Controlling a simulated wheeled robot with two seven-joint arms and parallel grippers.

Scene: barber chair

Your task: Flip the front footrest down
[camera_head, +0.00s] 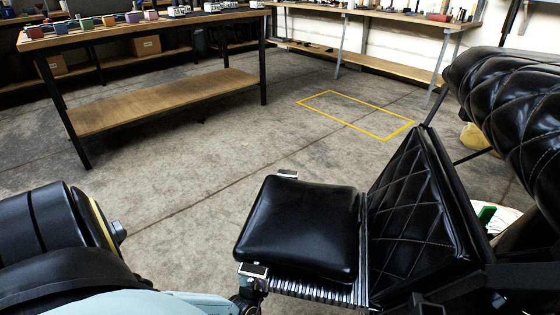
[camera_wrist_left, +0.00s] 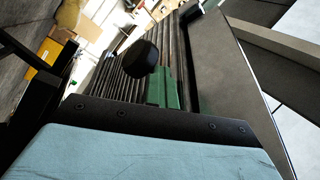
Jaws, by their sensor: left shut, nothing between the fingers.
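The front footrest (camera_head: 300,228) is a black padded panel with bright metal corners. In the head view it lies roughly level, pad up, jutting left from the foot of the quilted leg panel (camera_head: 415,205). A ribbed metal strip (camera_head: 315,290) shows along its near edge. My left gripper (camera_wrist_left: 165,92) shows green fingers shut together with nothing between them. In the left wrist view they are close to a ribbed surface (camera_wrist_left: 108,78) and a black rounded knob (camera_wrist_left: 141,59); I cannot tell whether they touch. In the head view its fingertips are hidden near the footrest's near-left corner.
The chair's black quilted cushion (camera_head: 515,125) fills the upper right. A wooden workbench (camera_head: 165,105) with small coloured items stands at the back left. A yellow floor outline (camera_head: 355,115) lies behind the footrest. The concrete floor left of the footrest is clear.

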